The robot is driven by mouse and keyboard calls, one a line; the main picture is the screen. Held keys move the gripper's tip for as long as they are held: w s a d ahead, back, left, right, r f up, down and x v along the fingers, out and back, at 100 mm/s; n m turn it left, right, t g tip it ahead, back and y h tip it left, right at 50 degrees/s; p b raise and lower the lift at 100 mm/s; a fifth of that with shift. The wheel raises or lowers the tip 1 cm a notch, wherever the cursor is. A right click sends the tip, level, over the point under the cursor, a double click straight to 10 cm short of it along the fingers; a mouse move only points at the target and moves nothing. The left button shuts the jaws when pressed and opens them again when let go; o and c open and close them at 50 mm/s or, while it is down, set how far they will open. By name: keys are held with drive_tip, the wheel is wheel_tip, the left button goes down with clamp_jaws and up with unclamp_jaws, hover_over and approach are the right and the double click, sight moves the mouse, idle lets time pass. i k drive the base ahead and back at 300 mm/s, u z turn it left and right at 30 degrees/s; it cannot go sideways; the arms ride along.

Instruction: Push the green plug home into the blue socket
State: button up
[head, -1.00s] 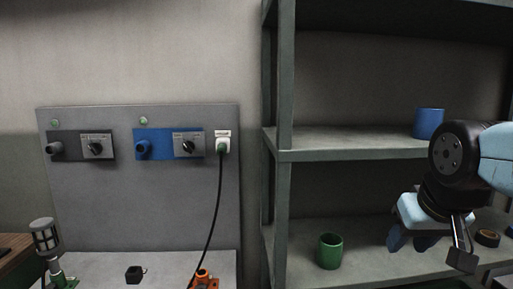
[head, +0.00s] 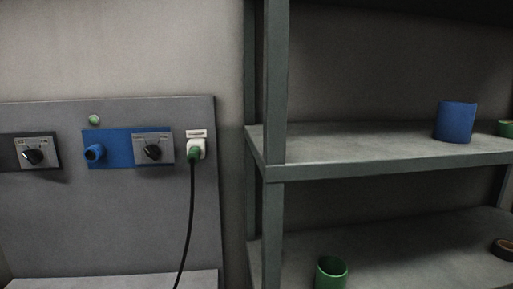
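The green plug (head: 194,153) sits at a white socket outlet (head: 198,138) on the grey wall panel, with a black cable (head: 189,215) hanging down from it. How deep it sits in the white outlet cannot be told. The blue socket (head: 95,153) sticks out of a blue plate (head: 120,136) to the left of the plug. A black rotary switch (head: 153,152) on a grey label plate is between them. The plug and the blue socket are apart. My gripper is outside this view.
A grey shelf unit (head: 275,150) stands right of the panel. It holds a blue cup (head: 455,121), a green cup (head: 331,272), a green roll (head: 506,128) and a dark tape roll (head: 504,248). Another switch (head: 33,157) is at the far left. The space before the panel looks clear.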

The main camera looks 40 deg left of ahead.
sight(194, 154)
drive_tip(key=u, duration=0.45)
drive_tip(key=i, duration=0.15)
drive_tip(key=z, duration=1.8)
drive_tip(key=k, duration=1.65)
drive_tip(key=u, duration=1.5)
drive_tip(key=k, duration=0.3)
drive_tip(key=z, duration=0.05)
